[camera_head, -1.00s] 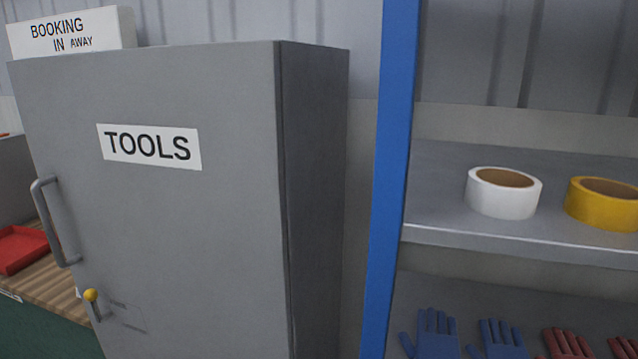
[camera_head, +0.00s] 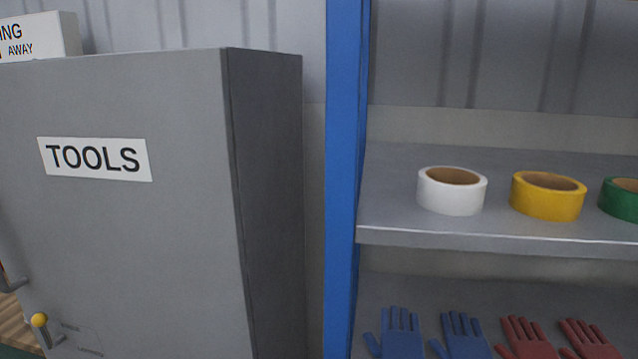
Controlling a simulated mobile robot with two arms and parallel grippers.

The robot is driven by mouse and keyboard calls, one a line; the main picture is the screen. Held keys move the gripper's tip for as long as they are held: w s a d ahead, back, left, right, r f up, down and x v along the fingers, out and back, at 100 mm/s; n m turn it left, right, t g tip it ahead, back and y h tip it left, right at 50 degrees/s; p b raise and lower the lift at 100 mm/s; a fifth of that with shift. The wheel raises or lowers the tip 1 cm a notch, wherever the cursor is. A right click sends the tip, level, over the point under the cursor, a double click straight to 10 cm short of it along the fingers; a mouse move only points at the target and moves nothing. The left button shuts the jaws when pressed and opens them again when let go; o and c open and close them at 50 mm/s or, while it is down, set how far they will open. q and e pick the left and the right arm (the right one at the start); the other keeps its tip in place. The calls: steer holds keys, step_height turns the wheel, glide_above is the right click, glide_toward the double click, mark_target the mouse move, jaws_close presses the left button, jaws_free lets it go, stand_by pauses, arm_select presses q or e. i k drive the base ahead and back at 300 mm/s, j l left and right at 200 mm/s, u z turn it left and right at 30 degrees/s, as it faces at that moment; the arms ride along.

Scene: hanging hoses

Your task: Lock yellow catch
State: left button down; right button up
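The yellow catch (camera_head: 40,320) is a small lever with a yellow ball knob on the front of the grey tool cabinet (camera_head: 130,240), at the lower left of the head view. The knob is up and the short grey lever slants down from it to the right. Faint line markings are on the door to its right. The cabinet door carries a TOOLS label (camera_head: 95,159) and looks closed.
A blue post (camera_head: 343,170) stands right of the cabinet. Beyond it a grey shelf (camera_head: 500,236) holds white tape (camera_head: 451,191), yellow tape (camera_head: 547,196) and green tape (camera_head: 622,200). Blue gloves (camera_head: 400,335) and red gloves (camera_head: 527,338) lie below.

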mark_target(39, 320)
steer(key=j+u, duration=0.15)
steer(key=u, duration=0.25)
steer(key=k+j+u, duration=0.1)
steer(key=u, duration=0.3)
steer(key=j+u, duration=0.2)
steer(key=u, duration=0.2)
